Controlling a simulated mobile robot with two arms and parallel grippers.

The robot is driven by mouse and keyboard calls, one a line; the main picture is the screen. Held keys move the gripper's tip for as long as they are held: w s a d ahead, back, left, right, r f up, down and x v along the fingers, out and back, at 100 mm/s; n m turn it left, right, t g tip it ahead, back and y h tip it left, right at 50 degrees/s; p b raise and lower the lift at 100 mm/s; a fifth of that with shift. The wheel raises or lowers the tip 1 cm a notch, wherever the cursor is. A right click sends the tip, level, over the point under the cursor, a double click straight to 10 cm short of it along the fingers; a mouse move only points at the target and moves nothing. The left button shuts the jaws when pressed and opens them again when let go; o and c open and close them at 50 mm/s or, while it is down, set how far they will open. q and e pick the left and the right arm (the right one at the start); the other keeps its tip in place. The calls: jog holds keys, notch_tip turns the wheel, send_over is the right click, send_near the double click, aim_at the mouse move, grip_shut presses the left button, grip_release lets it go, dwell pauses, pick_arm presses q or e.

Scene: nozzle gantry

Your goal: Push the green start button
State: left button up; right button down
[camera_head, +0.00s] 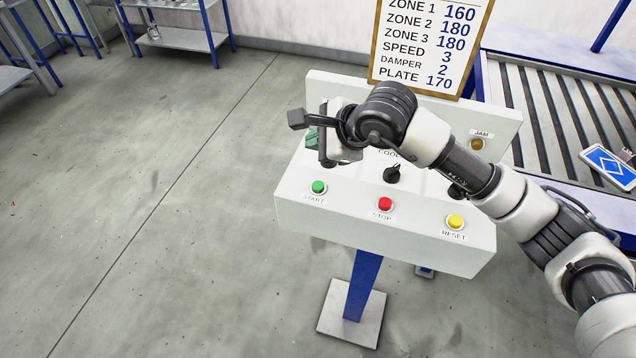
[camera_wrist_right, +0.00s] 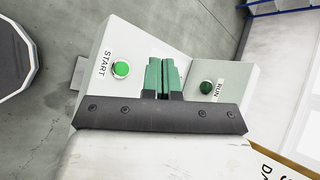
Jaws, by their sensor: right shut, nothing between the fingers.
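The green start button (camera_head: 318,187) sits at the left front of a white control panel (camera_head: 345,235), above its START label. It also shows in the right wrist view (camera_wrist_right: 121,69), to the left of the fingertips. My right gripper (camera_head: 311,140) is over the back left of the panel, behind the button and apart from it. Its green-tipped fingers (camera_wrist_right: 164,78) are together in the right wrist view, with nothing between them. My left gripper is in neither view.
A red stop button (camera_head: 384,204) and a yellow reset button (camera_head: 455,222) are on the same panel, with a black knob (camera_head: 392,174) behind. A dark green RUN lamp (camera_wrist_right: 207,87) is right of the fingers. A roller conveyor (camera_head: 560,110) stands behind right.

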jog(key=f, duration=0.2)
jog(key=b, duration=0.3)
send_over(318, 187)
notch_tip(318, 187, down, 6)
jog(key=shift+r, duration=0.2)
jog(key=shift+f+b, duration=0.5)
jog(key=shift+b, duration=0.15)
dwell(1.1)
jog(key=shift+f+b, duration=0.4)
jog(key=shift+b, duration=0.3)
